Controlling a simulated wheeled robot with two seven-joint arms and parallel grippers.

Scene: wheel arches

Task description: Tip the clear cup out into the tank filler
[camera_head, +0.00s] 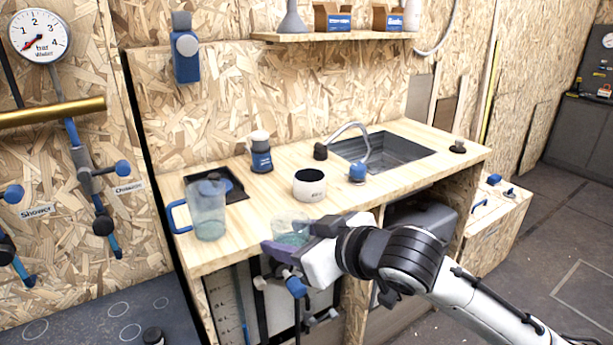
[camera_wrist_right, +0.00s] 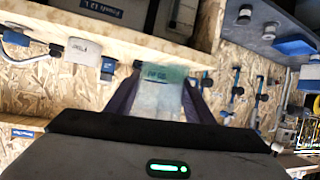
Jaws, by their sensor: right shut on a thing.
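The clear cup (camera_head: 291,226) is see-through with a bluish-green tint low down. It looks upright in the head view, at the counter's front edge. My right gripper (camera_head: 296,240) is shut on it; in the wrist view the cup (camera_wrist_right: 157,92) sits between the two dark fingers. A white round collar (camera_head: 309,188) with a dark opening and print, probably the tank filler, stands on the counter behind and slightly right of the cup, apart from it. What is inside the collar is hidden. My left gripper is not in view.
A clear jug (camera_head: 208,212) with a blue handle stands to the left of the cup. A blue bottle (camera_head: 261,156) with a pale cap, a sink (camera_head: 400,152) and its tap (camera_head: 357,140) are behind. The bare counter (camera_head: 255,215) between jug and collar is free.

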